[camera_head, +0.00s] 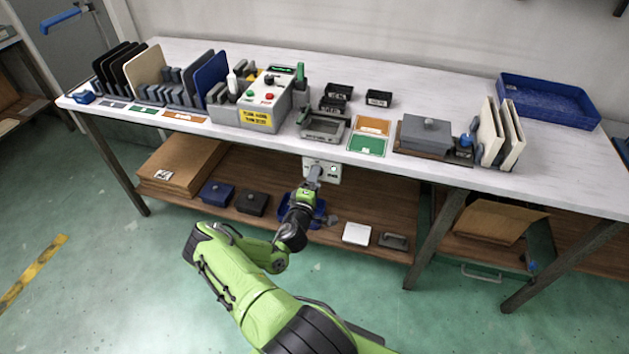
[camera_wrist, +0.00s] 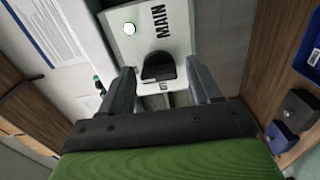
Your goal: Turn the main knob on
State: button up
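The main knob (camera_wrist: 158,66) is black and sits on a pale panel (camera_wrist: 185,35) marked MAIN, in the wrist view. My gripper (camera_wrist: 160,74) is open, with one finger to either side of the knob and a visible gap on both sides. I cannot tell how deep the fingertips reach around it.
The white tabletop (camera_head: 440,85) above carries a control box (camera_head: 262,95), racks of panels and a blue tray (camera_head: 548,98). The wooden lower shelf (camera_head: 385,215) holds boxes, including a blue one (camera_head: 216,193). The floor in front is clear.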

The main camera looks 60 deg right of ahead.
jog(key=shift+o, duration=0.4)
jog(key=s+a+p, duration=0.2)
jog(key=a+p, duration=0.2)
jog(key=a, duration=1.1)
jog(key=shift+s+a, duration=0.2)
jog(key=shift+a, duration=0.05)
